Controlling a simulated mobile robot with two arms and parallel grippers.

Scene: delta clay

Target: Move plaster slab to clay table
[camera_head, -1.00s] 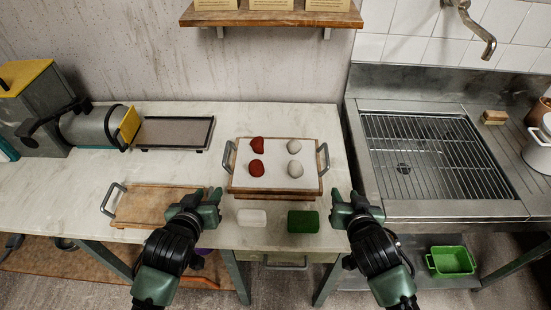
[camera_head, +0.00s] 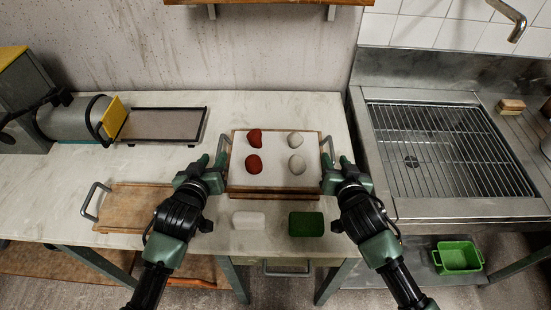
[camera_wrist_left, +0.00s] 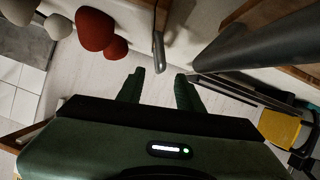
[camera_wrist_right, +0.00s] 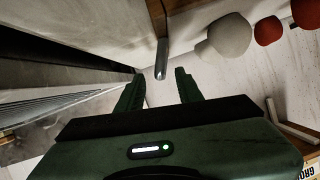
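The plaster slab (camera_head: 274,165) is a white board in a wooden frame with a metal handle at each side. Two red clay lumps (camera_head: 253,162) and two grey-white ones (camera_head: 296,164) lie on it. My left gripper (camera_head: 216,163) is at the slab's left handle. In the left wrist view its fingers (camera_wrist_left: 160,88) are apart, with the handle (camera_wrist_left: 160,52) just ahead of the gap. My right gripper (camera_head: 332,163) is at the right handle. In the right wrist view its fingers (camera_wrist_right: 160,88) are apart, with the handle (camera_wrist_right: 161,60) ahead between them.
A wooden board with a handle (camera_head: 140,207) lies at left on the pale worktop (camera_head: 270,104). A white block (camera_head: 248,220) and a green sponge (camera_head: 306,224) lie in front of the slab. A slab roller (camera_head: 75,120) stands back left; a sink with a rack (camera_head: 430,150) is at right.

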